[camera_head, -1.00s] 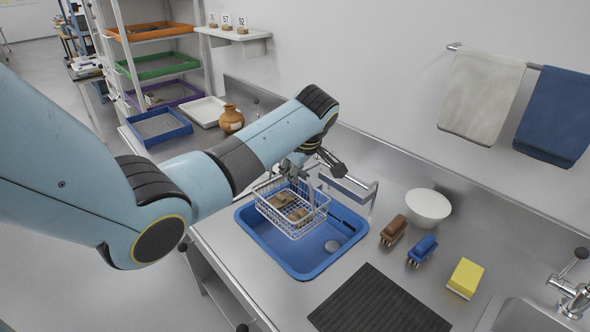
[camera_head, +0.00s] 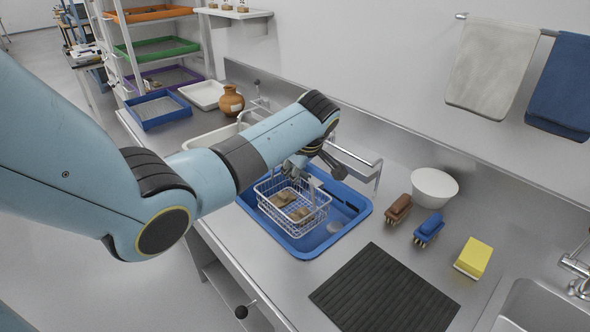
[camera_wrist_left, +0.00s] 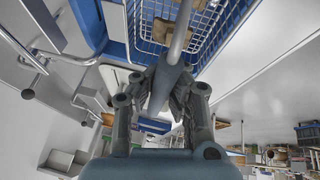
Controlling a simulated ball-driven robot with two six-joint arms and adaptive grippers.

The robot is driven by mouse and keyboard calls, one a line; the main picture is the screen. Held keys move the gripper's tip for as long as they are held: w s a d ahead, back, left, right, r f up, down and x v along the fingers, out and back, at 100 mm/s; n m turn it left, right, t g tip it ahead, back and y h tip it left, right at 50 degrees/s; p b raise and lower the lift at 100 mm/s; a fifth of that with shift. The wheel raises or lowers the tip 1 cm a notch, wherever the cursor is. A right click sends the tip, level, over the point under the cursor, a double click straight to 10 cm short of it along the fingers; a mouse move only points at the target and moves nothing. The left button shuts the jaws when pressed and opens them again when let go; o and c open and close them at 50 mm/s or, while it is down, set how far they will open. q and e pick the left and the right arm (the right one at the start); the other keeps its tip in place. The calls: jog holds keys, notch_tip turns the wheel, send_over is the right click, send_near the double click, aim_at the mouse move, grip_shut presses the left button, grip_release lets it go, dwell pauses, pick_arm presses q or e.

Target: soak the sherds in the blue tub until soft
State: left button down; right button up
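The blue tub (camera_head: 348,213) is set on the steel counter. A white wire basket (camera_head: 272,213) is inside the tub's outline; whether it touches the floor I cannot tell. Brown sherds (camera_head: 284,198) lie in the basket. My left gripper (camera_head: 300,165) is above the basket, at its upright handle. In the left wrist view my left gripper (camera_wrist_left: 165,85) is closed around the pale handle bar, with basket wires and sherds (camera_wrist_left: 162,28) beyond. My right gripper is not in view.
A dark ribbed mat (camera_head: 383,288) lies right of the tub. Brown (camera_head: 398,209) and blue (camera_head: 429,229) brushes, a white bowl (camera_head: 434,186) and a yellow sponge (camera_head: 473,258) stand nearby. An orange-brown jar (camera_head: 230,100) stands further left.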

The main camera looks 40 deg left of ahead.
pick_arm(q)
jog(key=b, duration=0.3)
send_over(293, 207)
jog(key=d, duration=0.2)
jog(key=shift+s+a+f, duration=0.15)
jog(key=shift+s+f, duration=0.05)
jog(key=shift+f, duration=1)
jog(key=shift+s+a+f, duration=0.1)
jog(key=shift+s+f, duration=0.1)
jog(key=shift+f, duration=0.95)
jog(key=shift+f+b, duration=1.9)
jog(key=shift+f, duration=0.8)
dwell(2.3)
